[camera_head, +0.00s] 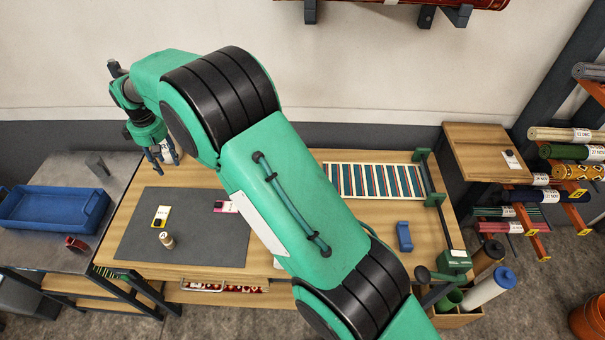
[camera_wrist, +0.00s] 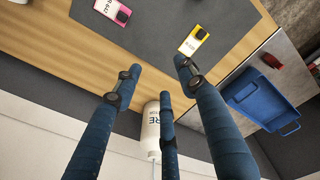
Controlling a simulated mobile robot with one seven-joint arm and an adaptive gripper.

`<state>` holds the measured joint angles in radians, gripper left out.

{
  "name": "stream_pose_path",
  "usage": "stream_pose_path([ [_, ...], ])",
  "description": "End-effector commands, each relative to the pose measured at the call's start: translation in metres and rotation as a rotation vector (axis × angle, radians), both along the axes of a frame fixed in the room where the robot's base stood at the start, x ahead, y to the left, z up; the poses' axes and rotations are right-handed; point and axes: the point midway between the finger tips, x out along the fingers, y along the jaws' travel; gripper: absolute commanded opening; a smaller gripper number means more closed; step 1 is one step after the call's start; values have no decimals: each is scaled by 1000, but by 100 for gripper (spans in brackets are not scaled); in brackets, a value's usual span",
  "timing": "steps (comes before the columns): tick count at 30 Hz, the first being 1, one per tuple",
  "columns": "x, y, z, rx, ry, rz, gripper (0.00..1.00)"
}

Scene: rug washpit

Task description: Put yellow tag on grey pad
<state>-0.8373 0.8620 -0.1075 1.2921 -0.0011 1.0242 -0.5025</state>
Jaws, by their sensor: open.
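The yellow tag (camera_head: 161,216) is a small card with a white label and a black part. It lies flat on the dark grey pad (camera_head: 200,247) on the wooden bench, towards the pad's left side. In the wrist view the yellow tag (camera_wrist: 193,41) lies beyond my fingertips, near an edge of the grey pad (camera_wrist: 185,12). My gripper (camera_head: 163,154) is open and empty. It is above the back of the bench, behind the pad and apart from the tag. In the wrist view my gripper's (camera_wrist: 160,84) blue fingers are spread with nothing between them.
A white bottle (camera_wrist: 151,125) stands close to my fingers. A pink tag (camera_head: 226,207) and a small wooden piece (camera_head: 167,239) are on the pad. A blue tray (camera_head: 52,210) and a red item (camera_head: 76,244) are on the left table. The pad's front is mostly clear.

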Motion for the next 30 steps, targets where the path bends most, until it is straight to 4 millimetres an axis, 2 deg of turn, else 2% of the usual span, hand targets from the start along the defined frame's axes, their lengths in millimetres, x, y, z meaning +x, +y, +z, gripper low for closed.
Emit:
stream_pose_path([
  [1,7,-18,19,8,-6,-28,41],
  [3,14,-40,40,17,-13,-63,41],
  [14,33,-160,140,64,-52,-248,41],
  [23,23,-263,206,99,-84,-402,41],
  [30,1,-342,249,129,-112,-524,41],
])
